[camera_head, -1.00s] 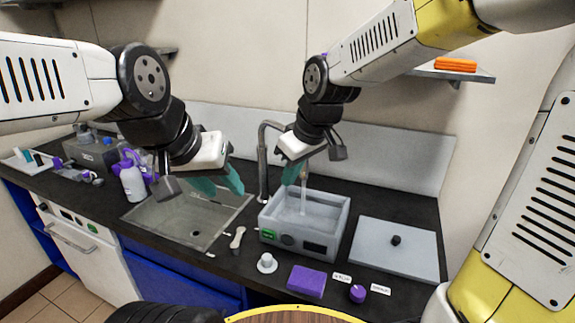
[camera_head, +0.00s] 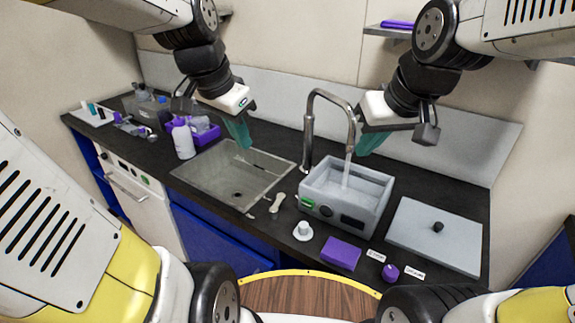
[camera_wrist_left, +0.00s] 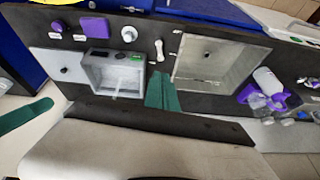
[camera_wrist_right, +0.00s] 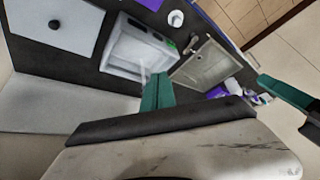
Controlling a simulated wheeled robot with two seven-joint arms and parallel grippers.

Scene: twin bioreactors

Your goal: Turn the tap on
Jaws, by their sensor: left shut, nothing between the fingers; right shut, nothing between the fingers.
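The grey metal tap (camera_head: 309,138) stands behind the counter between the sink and the grey bath. Its curved spout reaches over the bath (camera_head: 375,215), and a pale stream (camera_head: 347,172) falls from it into the bath; the stream also shows in the left wrist view (camera_wrist_left: 117,92). My left gripper (camera_head: 241,134) is shut and empty, above the back of the sink, left of the tap. My right gripper (camera_head: 368,143) is shut and empty, just right of the spout and above the bath's back; I cannot tell whether it touches the spout.
The sink (camera_head: 235,177) is left of the bath. In front lie a purple sponge (camera_head: 341,253), a white knob-like piece (camera_head: 303,231) and a purple knob (camera_head: 390,273). A grey lid (camera_head: 437,235) lies right. A white bottle (camera_head: 183,142) and purple rack (camera_head: 205,133) stand left.

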